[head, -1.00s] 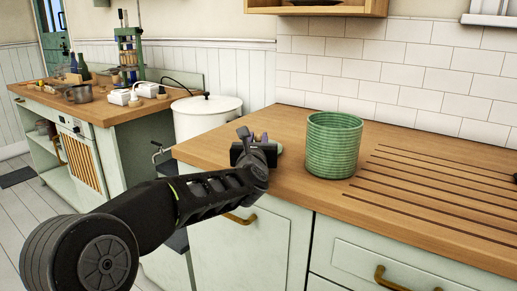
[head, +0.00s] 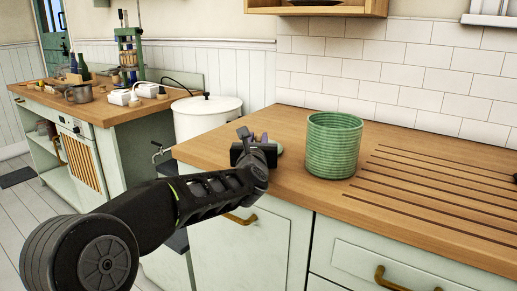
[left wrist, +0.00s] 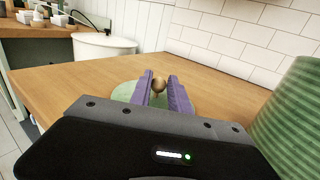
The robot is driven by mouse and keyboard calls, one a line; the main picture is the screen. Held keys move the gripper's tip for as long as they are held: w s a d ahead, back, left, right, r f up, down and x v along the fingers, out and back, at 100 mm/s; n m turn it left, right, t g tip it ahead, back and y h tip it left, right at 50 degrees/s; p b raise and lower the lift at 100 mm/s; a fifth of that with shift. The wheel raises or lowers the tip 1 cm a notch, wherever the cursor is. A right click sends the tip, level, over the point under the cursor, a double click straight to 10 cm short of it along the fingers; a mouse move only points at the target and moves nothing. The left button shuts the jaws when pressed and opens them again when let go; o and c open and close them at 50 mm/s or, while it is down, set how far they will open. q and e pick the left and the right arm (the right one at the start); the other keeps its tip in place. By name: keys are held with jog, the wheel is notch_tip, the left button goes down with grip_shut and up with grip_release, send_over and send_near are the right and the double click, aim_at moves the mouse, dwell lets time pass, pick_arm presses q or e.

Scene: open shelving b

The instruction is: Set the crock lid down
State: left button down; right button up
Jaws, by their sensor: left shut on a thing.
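The crock lid (left wrist: 189,101) is a pale green disc with a round brown knob (left wrist: 158,85). My left gripper (left wrist: 160,81) has its purple fingers shut on the knob. In the head view the gripper (head: 255,139) is over the left end of the wooden counter, and only a sliver of the lid (head: 280,149) shows beside it. The lid is level at or just above the counter; I cannot tell if it touches. The green ribbed crock (head: 333,146) stands upright and open to the right of the lid, apart from it. It also shows in the left wrist view (left wrist: 293,115).
The wooden counter (head: 298,117) has free room behind the gripper and grooves to the right of the crock. A white lidded bin (head: 207,117) stands past its left end. A white tiled wall (head: 400,72) is behind. A cluttered second counter (head: 107,112) is further left.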

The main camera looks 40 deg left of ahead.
pick_arm(q)
notch_tip(320, 180, up, 10)
jog(key=p, duration=0.3)
jog(key=shift+p, duration=0.35)
dwell(0.5)
